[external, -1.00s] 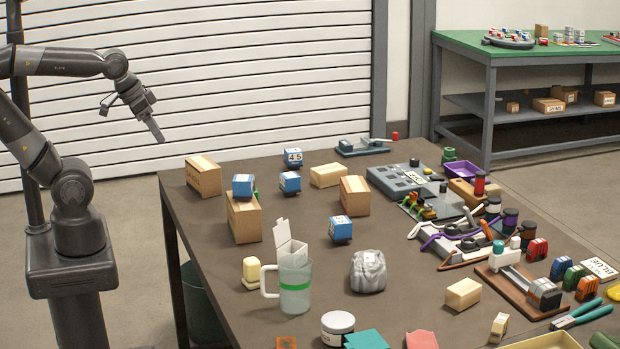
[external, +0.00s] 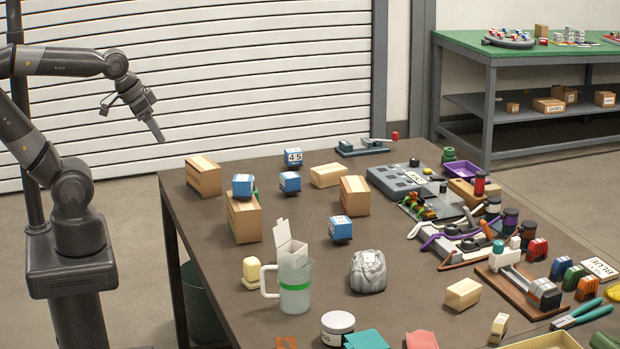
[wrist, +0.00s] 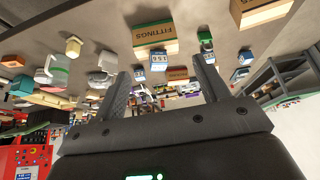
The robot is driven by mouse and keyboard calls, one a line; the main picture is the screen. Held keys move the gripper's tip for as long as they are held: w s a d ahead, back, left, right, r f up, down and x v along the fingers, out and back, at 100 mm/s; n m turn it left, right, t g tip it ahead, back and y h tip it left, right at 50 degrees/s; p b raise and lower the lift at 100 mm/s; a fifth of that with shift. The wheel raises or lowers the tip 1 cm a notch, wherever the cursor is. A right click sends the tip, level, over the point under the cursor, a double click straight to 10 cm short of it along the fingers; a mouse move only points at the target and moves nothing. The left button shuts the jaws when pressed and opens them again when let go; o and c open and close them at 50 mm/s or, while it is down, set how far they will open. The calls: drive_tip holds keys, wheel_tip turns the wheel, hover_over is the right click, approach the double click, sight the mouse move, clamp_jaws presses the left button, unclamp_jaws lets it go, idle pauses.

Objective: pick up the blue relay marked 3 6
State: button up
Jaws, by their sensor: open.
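Several blue relays with white marked faces are on the table in the external view. One (external: 293,157) reads 4 5 at the back. One (external: 290,182) sits just in front of it, one (external: 341,229) stands mid-table, and one (external: 243,185) rests on top of a cardboard box (external: 244,219). I cannot read 3 6 on any of them. In the wrist view a blue relay (wrist: 158,59) shows a white label too small to read surely. My gripper (external: 158,138) is open and empty, raised beyond the table's left back corner, apart from every relay.
More cardboard boxes (external: 203,176) stand around the relays. A jug (external: 295,285) and a grey bag (external: 368,271) stand nearer the front. Tools and fixtures crowd the table's right side. Bare tabletop (external: 205,222) lies at left. A green bench (external: 550,48) stands behind.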

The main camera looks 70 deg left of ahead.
drive_tip(key=shift+o, duration=0.4)
drive_tip(key=g, duration=0.1)
hover_over(340, 220)
drive_tip(key=s+a, duration=0.1)
drive_tip(key=s, duration=0.3)
wheel_tip(340, 220, down, 17)
drive_tip(key=shift+m, duration=0.4)
drive_tip(key=x, duration=0.7)
drive_tip(key=d+x, duration=0.1)
drive_tip(key=x, duration=0.3)
drive_tip(key=shift+w, duration=0.3)
drive_tip(key=shift+c, duration=0.3)
drive_tip(key=shift+r, duration=0.1)
drive_tip(key=c, duration=1.1)
